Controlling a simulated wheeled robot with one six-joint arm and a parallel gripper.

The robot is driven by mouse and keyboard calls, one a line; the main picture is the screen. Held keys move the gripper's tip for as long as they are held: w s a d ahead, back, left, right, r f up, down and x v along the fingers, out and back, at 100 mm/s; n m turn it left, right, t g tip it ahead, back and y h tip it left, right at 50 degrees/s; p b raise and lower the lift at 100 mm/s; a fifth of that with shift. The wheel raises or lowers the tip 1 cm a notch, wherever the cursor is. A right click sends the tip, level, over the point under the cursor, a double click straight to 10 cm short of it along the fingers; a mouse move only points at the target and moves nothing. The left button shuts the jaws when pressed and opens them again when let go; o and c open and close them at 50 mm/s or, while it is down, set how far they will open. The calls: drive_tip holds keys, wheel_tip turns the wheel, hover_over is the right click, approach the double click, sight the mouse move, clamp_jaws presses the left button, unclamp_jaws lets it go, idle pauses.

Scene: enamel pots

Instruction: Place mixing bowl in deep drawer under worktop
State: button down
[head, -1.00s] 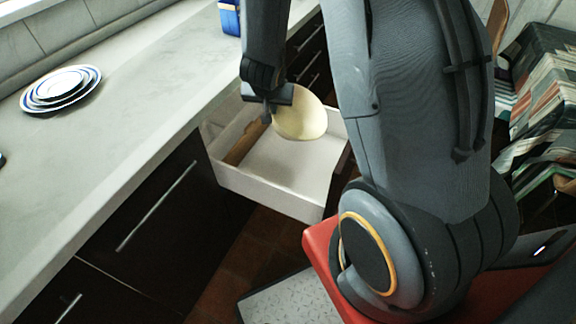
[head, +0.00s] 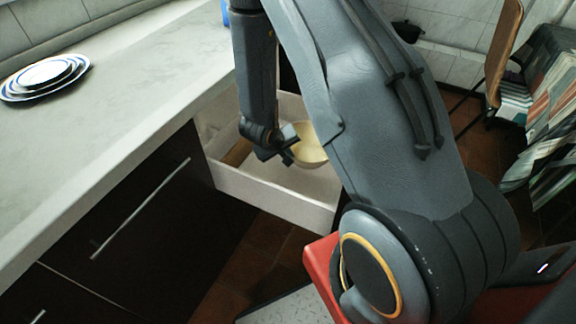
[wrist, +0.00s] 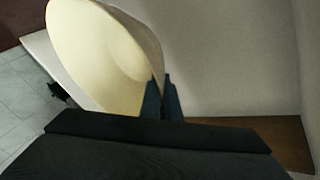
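The cream mixing bowl (head: 311,148) is tilted on its side within the pulled-out white drawer (head: 272,196) below the worktop (head: 130,95). In the wrist view the bowl (wrist: 105,50) fills the upper left, its rim running between the fingers. My gripper (head: 288,156) is shut on the bowl's rim; the two dark fingertips show in the wrist view (wrist: 161,98). I cannot tell whether the bowl touches the drawer floor. My arm hides the drawer's right part.
A brown wooden piece (head: 237,152) lies along the drawer's left side. Stacked blue-rimmed plates (head: 46,76) sit on the worktop at left. Dark cabinet fronts with bar handles (head: 140,208) stand below. A wooden chair (head: 502,55) is at the far right.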

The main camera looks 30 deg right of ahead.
drive_tip(key=shift+f, duration=2.7)
drive_tip(key=c, duration=2)
unclamp_jaws()
